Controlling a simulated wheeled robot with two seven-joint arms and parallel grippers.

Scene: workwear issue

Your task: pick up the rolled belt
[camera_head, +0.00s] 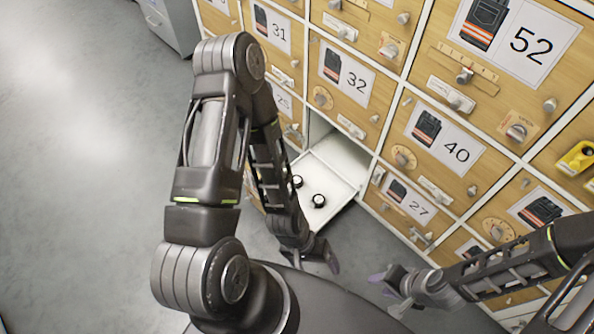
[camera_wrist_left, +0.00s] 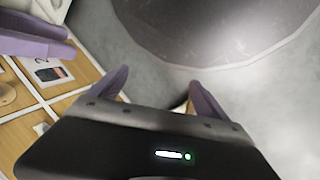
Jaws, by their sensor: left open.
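Two small dark round items with pale centres, which look like rolled belts, lie apart in the white open drawer (camera_head: 341,187). One rolled belt (camera_head: 318,200) is nearer the drawer's front middle, the other (camera_head: 297,181) is by its left side, close to my left arm. My left gripper (camera_head: 313,264) is open and empty, below and outside the drawer, pointing away from the belts. Its purple fingers show spread in the left wrist view (camera_wrist_left: 160,95), with no belt there. My right gripper (camera_head: 390,289) seems open and empty, right of the left one.
A wall of wooden drawers with numbered picture cards (camera_head: 440,138) and knobs fills the right side. A grey cabinet (camera_head: 170,24) stands at the top left. The grey floor (camera_head: 75,160) at left is clear. My left arm partly hides the open drawer's left side.

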